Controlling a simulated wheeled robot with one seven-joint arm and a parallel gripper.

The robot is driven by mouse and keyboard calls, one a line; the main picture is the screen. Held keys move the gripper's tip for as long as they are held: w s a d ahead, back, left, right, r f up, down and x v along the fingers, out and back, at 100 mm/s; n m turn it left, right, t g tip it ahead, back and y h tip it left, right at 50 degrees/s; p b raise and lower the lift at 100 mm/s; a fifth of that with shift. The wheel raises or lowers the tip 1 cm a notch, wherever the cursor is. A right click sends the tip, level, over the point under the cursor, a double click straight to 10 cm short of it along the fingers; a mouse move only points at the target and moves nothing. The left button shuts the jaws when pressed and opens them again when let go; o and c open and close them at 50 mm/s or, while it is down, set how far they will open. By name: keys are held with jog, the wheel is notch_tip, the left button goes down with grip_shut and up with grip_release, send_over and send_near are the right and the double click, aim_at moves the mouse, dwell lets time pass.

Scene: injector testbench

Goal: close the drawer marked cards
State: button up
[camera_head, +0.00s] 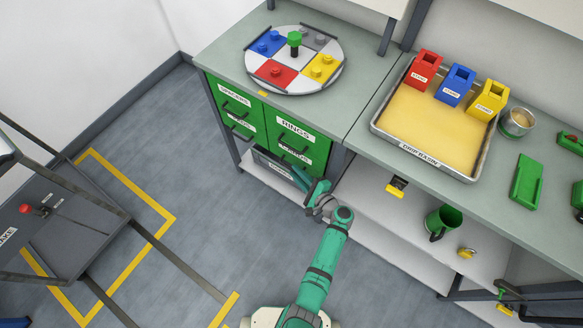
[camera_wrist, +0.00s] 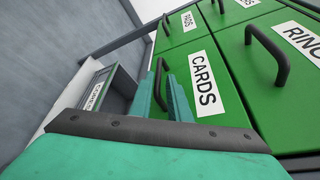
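The drawer marked CARDS (camera_wrist: 222,112) has a green front with a white label and fills the middle of the wrist view. Its black handle (camera_wrist: 160,72) shows between my two teal fingers. In the head view its label (camera_head: 295,153) is partly covered, low in the right column of the green cabinet. My gripper (camera_wrist: 163,98) is at this handle with its fingers apart, one on each side. I cannot tell whether they touch it. In the head view my gripper (camera_head: 311,184) is at the cabinet's lower front. How far the drawer stands out is unclear.
The RINGS drawer (camera_head: 294,128) is above it, and the PADS drawer (camera_wrist: 181,22) is beside it. A grey labelled bin (camera_wrist: 105,90) sits below. The worktop (camera_head: 220,48) overhangs the drawers; a white shelf (camera_head: 362,205) lies to the right.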

jog(key=v, duration=0.6)
jog(key=shift+a, duration=0.1)
dwell(0.4)
jog(key=s+f+n+g+h, duration=0.1)
jog(key=s+f+n+h, duration=0.25)
jog(key=s, duration=0.75)
jog(key=s+f+n+g+h, duration=0.15)
jog(key=s+h, duration=0.35)
jog(key=s, duration=0.6)
jog(key=s+a+r+n+t, duration=0.1)
jog(key=s+r+n+t, duration=0.1)
jog(key=r, duration=0.8)
jog(key=s+a+r+n+t+h, duration=0.1)
jog(key=s+r+n, duration=0.4)
jog(key=r, duration=0.5)
jog(key=s+a+r+n+t, duration=0.1)
jog(key=s+r+n+t, duration=0.2)
jog(key=r, duration=0.8)
jog(key=shift+s+a+n, duration=0.3)
jog(key=shift+s+n, duration=0.35)
jog(key=shift+n, duration=0.05)
jog(key=shift+a+h, duration=0.1)
jog(key=shift+h, duration=0.15)
